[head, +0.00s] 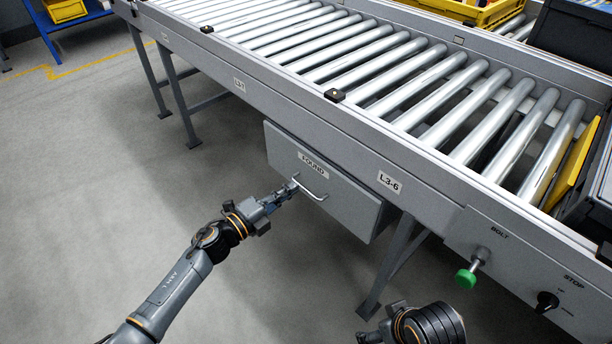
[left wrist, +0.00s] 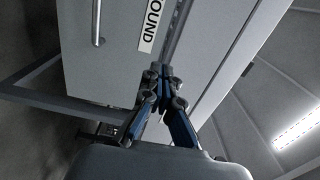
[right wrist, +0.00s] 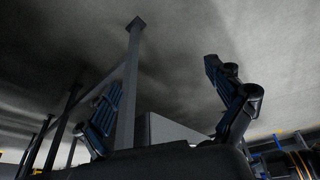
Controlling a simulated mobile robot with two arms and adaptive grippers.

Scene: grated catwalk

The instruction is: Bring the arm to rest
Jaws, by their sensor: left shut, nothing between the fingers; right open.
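My left gripper (head: 291,188) is shut and empty, close to the front of a grey drawer (head: 345,204) labelled FOUND under the roller conveyor. Its tips overlap the left end of the drawer handle (head: 311,189) in the head view; whether they touch it I cannot tell. In the left wrist view the shut fingers (left wrist: 164,72) show below the label, and the handle (left wrist: 96,22) is off to the left, apart from them. My right gripper (right wrist: 167,100) is open and empty in the right wrist view; in the head view only part of my right arm shows at the bottom.
The roller conveyor (head: 310,78) runs across the upper picture on grey legs (head: 180,100). A green knob (head: 466,278) marked BOLT and a black STOP switch (head: 546,301) project at the lower right. A yellow crate (head: 470,10) stands behind. The floor (head: 90,180) at left is clear.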

